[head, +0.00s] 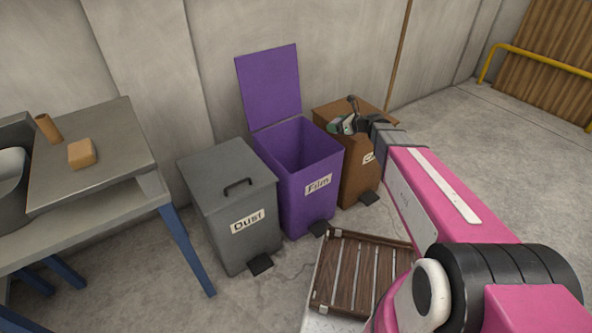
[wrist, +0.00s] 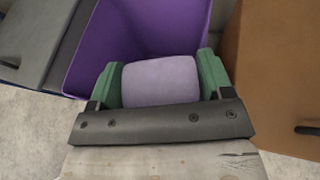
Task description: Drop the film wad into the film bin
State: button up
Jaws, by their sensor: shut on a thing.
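My gripper (head: 343,124) is shut on the film wad (wrist: 160,80). The wad is a pale lilac, rounded block between the two green fingers in the wrist view. In the head view the gripper is small and the wad is hard to make out. The film bin (head: 311,191) is purple with a "Film" label, and its lid (head: 269,86) stands open against the wall. In the wrist view the open film bin (wrist: 107,45) lies just beyond and below the wad. In the head view my gripper shows by the bin's right rim, near the brown bin.
A grey bin (head: 228,197) labelled "Dust" stands shut to the left of the film bin. A brown bin (head: 357,180) stands to its right, partly behind my arm. A slatted wooden crate (head: 358,270) lies in front. A workbench (head: 97,160) is at the left.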

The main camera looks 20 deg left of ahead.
jog(key=w+a+f+n+g, duration=0.1)
jog(key=a+f, duration=0.2)
jog(key=a, duration=0.5)
jog(key=a+f, duration=0.2)
jog(key=a, duration=0.6)
jog(key=shift+w+d+f, duration=0.1)
jog(key=shift+w+f, duration=0.05)
jog(key=shift+f, duration=2.75)
jog(key=o, duration=0.9)
jog(key=shift+d, duration=0.1)
jog(key=v, duration=1)
jog(key=shift+d, duration=0.3)
jog(key=shift+d+r, duration=0.1)
